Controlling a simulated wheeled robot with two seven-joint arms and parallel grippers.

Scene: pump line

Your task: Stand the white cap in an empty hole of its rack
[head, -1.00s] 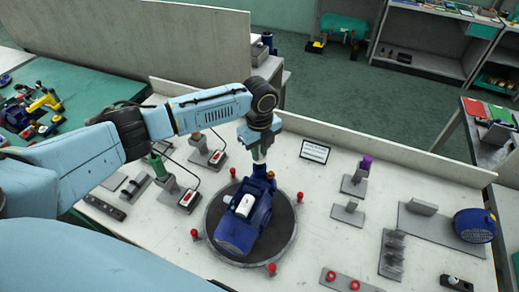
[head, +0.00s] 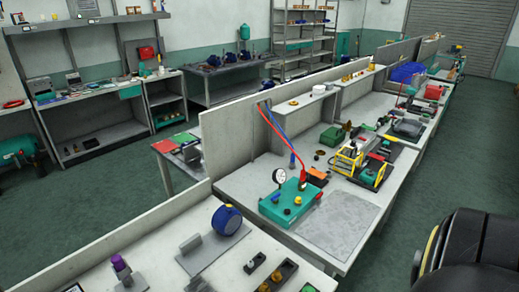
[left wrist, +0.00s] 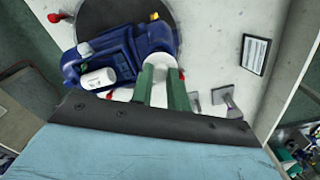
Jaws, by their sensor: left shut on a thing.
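In the left wrist view, the green fingers of my left gripper (left wrist: 162,88) are shut on the white cap (left wrist: 161,62). The cap is beside the blue pump (left wrist: 125,55), at one end of its body; I cannot tell whether they touch. A separate white cylinder (left wrist: 98,78) lies on the pump. The pump sits over a dark round turntable (left wrist: 105,12). My left gripper is outside the head view, and my right gripper is in neither view. I cannot pick out the cap's rack for certain.
In the head view, the near bench holds a blue round part (head: 227,220), a grey bracket (head: 190,245), a purple-topped piece (head: 120,264) and a dark tray with brass-coloured parts (head: 277,274). A teal box (head: 290,202) stands on the bench beyond. A small sign (left wrist: 255,54) shows in the wrist view.

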